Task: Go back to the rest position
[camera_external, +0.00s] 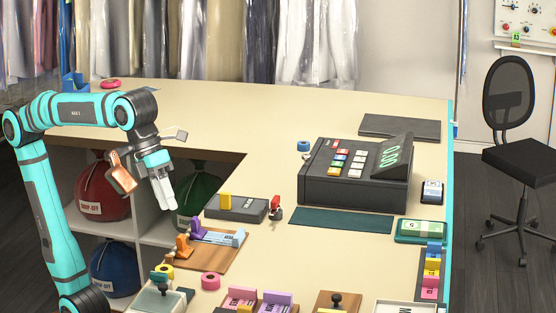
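My gripper (166,195) hangs from my bent teal and black arm at the left, with its pale fingers pointing down. It is in the air by the inner left edge of the counter (270,110). No object shows between the fingers. They look close together, but from this angle I cannot tell whether there is a gap. A copper-coloured block (121,173) shows beside my wrist; I cannot tell whether it is attached.
A cash register (352,172) stands on the counter. Near my gripper are a dark box with a yellow tab (235,208) and a wooden board with clips (208,250). Drop-off bags, including a red one (102,190), sit in shelves behind my arm. The far counter is mostly clear.

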